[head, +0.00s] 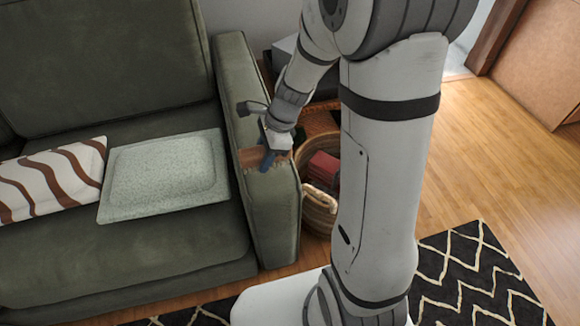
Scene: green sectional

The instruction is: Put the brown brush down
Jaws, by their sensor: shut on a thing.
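The brown brush (250,158) is at the top of the green sofa's armrest (273,205), with its brown part showing to the left of my fingers. My gripper (267,164) is shut on it, pointing down at the armrest. The brush looks very close to the armrest top; I cannot tell whether it touches. Part of the brush is hidden behind my fingers.
A wicker basket (319,213) with red things (324,170) in it stands right of the armrest. A pale green cushion (165,176) and a striped cushion (55,181) lie on the seat. A patterned rug (470,275) covers the floor at lower right.

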